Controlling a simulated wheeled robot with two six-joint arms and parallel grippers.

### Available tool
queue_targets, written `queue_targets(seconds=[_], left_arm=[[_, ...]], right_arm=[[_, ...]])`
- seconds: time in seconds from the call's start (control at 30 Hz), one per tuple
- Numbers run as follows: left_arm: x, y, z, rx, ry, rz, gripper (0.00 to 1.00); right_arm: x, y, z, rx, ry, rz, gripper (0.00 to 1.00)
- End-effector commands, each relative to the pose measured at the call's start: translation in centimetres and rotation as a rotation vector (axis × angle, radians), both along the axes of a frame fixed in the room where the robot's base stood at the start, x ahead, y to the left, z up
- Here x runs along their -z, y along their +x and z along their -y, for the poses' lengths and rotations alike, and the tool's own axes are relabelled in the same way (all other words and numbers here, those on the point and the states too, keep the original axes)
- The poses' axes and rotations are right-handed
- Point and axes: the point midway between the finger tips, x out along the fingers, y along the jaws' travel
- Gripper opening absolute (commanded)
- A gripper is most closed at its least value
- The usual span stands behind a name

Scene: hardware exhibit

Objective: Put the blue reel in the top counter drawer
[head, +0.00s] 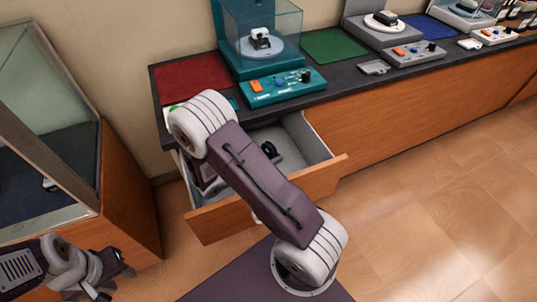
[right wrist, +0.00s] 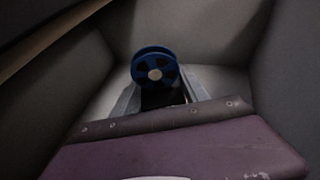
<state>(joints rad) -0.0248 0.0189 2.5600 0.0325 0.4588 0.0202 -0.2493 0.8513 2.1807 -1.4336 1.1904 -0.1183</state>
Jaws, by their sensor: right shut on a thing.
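The blue reel (right wrist: 152,62) shows in the right wrist view between the fingertips of my right gripper (right wrist: 158,88), which is shut on it. Grey drawer walls surround them in that view. In the head view the top counter drawer (head: 225,217) is pulled open, with a wooden front and grey inside. My right arm crosses over the drawer and hides much of it. A small dark shape shows inside, but I cannot tell whether it is the reel or my gripper. My left gripper (head: 110,278) is at the lower left, open and empty, away from the drawer.
The dark counter (head: 343,88) above the drawer carries a red mat (head: 192,82), a teal display case (head: 262,42), a teal control box (head: 283,86) and a green mat (head: 335,44). A glass-topped wooden cabinet (head: 128,200) stands at left. The tiled floor at right is clear.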

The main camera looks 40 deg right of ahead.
Motion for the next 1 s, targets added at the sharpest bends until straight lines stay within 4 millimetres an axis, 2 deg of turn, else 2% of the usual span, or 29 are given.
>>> queue_targets(seconds=[0.27,0.3,0.37,0.63,0.77,1.0], left_arm=[[0.4,0.0,0.0,0.0,0.0,0.0,0.36],[0.4,0.0,0.0,0.0,0.0,0.0,0.36],[0.4,0.0,0.0,0.0,0.0,0.0,0.36],[0.4,0.0,0.0,0.0,0.0,0.0,0.36],[-1.0,0.0,0.0,0.0,0.0,0.0,0.36],[-2.3,0.0,0.0,0.0,0.0,0.0,0.36]], right_arm=[[0.6,0.0,0.0,-0.001,0.0,0.0,0.07],[0.6,0.0,0.0,0.0,0.0,0.0,0.61],[0.6,0.0,0.0,0.0,0.0,0.0,0.74],[0.5,0.0,0.0,0.0,0.0,0.0,0.74],[-1.3,0.0,0.0,0.0,0.0,0.001,0.74],[-3.0,-0.7,-4.9,-0.005,0.001,0.001,0.74]])
